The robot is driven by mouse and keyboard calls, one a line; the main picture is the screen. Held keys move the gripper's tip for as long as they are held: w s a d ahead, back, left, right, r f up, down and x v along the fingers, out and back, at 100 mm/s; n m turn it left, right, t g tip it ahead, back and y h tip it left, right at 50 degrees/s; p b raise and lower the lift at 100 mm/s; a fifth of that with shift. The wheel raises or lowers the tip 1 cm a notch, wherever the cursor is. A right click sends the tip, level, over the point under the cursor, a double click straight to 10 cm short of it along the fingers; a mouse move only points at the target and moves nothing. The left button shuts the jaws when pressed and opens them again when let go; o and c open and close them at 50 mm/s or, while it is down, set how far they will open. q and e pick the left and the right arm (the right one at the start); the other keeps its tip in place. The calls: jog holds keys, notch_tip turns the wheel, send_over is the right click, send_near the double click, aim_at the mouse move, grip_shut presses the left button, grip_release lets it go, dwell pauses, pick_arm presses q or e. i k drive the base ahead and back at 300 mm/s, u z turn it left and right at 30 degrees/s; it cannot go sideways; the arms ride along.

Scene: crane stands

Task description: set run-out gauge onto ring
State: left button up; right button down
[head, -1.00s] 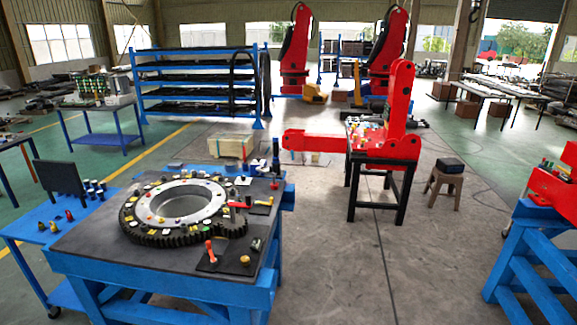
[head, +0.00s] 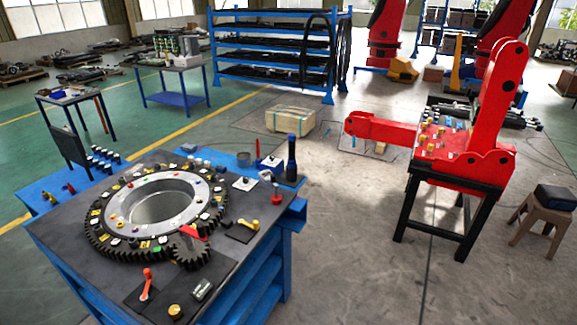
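The ring (head: 126,222), a large toothed gear ring with a pale inner face and a dark rim, lies flat on the dark-topped blue workbench (head: 75,258). Several small coloured pieces sit around its top. A small dark pinion gear (head: 190,255) with a red piece on it adjoins the ring's near right side. I cannot tell for certain which item is the run-out gauge; a small dark block with a pale face (head: 203,290) lies at the bench's near edge. Neither of my grippers is in view.
A red-handled tool (head: 148,285) and a yellow knob (head: 175,311) are near the front edge. A dark upright cylinder (head: 291,160) stands at the back right corner. A red crane stand (head: 465,175) is to the right. Open floor (head: 345,260) lies between.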

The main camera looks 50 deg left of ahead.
aim_at(266, 176)
jog(key=u, duration=0.5)
jog(key=i, duration=1.1)
jog(key=u, duration=1.85)
jog(key=i, duration=0.7)
jog(key=u, duration=0.55)
